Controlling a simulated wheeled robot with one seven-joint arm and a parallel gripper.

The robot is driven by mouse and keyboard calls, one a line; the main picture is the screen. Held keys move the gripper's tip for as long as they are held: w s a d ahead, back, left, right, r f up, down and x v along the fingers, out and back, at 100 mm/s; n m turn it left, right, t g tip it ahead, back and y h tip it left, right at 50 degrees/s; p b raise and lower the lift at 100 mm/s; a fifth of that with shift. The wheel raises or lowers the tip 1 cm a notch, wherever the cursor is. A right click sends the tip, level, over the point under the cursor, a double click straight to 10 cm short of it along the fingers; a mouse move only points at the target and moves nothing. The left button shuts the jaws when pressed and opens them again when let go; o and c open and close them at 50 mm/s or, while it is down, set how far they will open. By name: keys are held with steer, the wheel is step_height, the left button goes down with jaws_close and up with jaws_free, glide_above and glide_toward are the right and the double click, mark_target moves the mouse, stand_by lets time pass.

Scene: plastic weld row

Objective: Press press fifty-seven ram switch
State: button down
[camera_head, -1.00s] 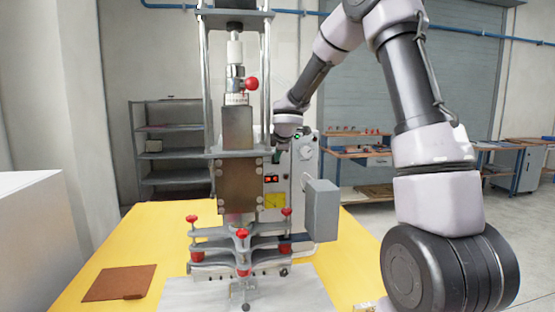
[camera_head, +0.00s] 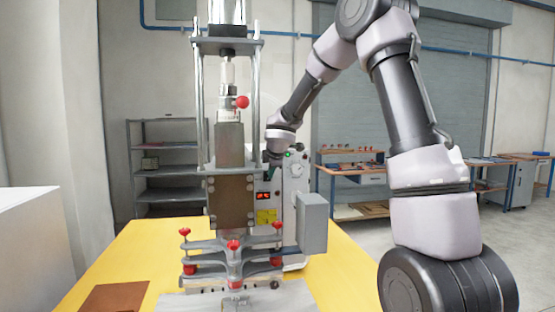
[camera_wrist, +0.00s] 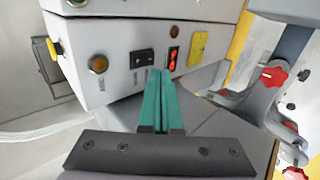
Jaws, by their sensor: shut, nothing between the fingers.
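The press (camera_head: 231,200) stands on the yellow table, with its pale control box (camera_head: 293,200) behind it to the right. In the wrist view the box face (camera_wrist: 115,80) carries a black rocker switch (camera_wrist: 142,58), an orange round button (camera_wrist: 97,64), a red-lit display (camera_wrist: 173,57) and a yellow label (camera_wrist: 198,48). I cannot read which one is the ram switch. My gripper's teal fingers (camera_wrist: 160,73) are shut and empty. Their tips appear just below and between the rocker and the display; contact cannot be told. In the head view my gripper (camera_head: 273,158) is partly hidden beside the press.
A grey box (camera_head: 312,223) juts out at the press's right side. Red-knobbed clamp arms (camera_head: 234,246) stand low at the front, and red knobs (camera_wrist: 272,76) show at the right in the wrist view. A brown mat (camera_head: 115,297) lies on the yellow table (camera_head: 130,255).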

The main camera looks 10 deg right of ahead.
steer(key=v, duration=0.9)
steer(key=shift+r, duration=0.3)
steer(key=shift+s+a+f, duration=0.1)
steer(key=shift+f, duration=0.05)
steer(key=shift+s+f, duration=0.1)
steer(key=shift+f, duration=0.45)
steer(key=shift+f, duration=0.1)
